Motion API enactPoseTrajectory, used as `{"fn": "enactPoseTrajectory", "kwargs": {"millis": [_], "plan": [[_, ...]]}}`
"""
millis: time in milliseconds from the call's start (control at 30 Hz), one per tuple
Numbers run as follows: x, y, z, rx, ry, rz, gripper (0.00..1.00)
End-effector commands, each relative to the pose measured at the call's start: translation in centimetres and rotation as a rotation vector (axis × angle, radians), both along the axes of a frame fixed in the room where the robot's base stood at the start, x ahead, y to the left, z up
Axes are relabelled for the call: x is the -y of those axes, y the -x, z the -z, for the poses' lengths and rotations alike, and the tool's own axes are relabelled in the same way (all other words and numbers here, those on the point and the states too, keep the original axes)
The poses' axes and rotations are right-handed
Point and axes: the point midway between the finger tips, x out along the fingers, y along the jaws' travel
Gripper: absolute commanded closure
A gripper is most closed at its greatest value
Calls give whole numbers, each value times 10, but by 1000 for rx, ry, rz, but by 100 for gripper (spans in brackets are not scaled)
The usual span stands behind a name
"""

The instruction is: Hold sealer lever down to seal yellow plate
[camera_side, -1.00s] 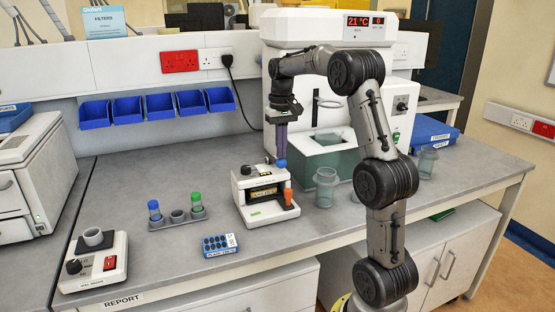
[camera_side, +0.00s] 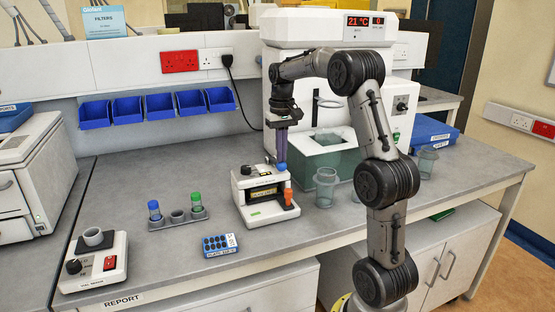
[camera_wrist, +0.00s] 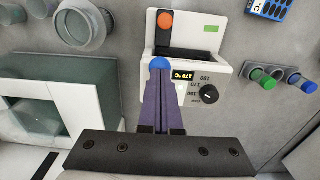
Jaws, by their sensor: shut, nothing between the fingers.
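The white sealer (camera_side: 250,210) stands on the bench, with a dark opening at its front and a display of yellow characters (camera_wrist: 182,75) in the wrist view. A blue ball knob (camera_side: 281,166) is at its back right, and an orange knob (camera_side: 289,197) at its front right. Both also show in the wrist view, blue (camera_wrist: 160,63) and orange (camera_wrist: 165,20). My gripper (camera_side: 282,158) is shut and empty, pointing down with its fingertips at the blue knob; contact is hard to tell. Some yellow shows in the sealer's opening, but I cannot tell whether it is the yellow plate.
A blue well plate (camera_side: 220,244) lies in front of the sealer. A rack with blue-capped and green-capped tubes (camera_side: 178,217) stands to the left. A glass beaker (camera_side: 325,188) stands close on the right, before a water bath (camera_side: 325,155). The front bench is mostly clear.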

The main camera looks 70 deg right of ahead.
Motion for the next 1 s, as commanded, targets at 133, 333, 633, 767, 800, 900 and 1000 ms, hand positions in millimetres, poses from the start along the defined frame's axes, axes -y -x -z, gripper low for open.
{"fn": "enactPoseTrajectory", "kwargs": {"millis": [133,333,633,767,800,900,1000], "plan": [[-1,1,4,-1,-1,0,100],[-1,1,8,-1,-1,0,100],[-1,1,8,-1,-1,0,100],[-1,1,10,-1,-1,0,100],[-1,1,11,-1,-1,0,100],[-1,1,14,-1,-1,0,100],[-1,1,16,-1,-1,0,100]]}}
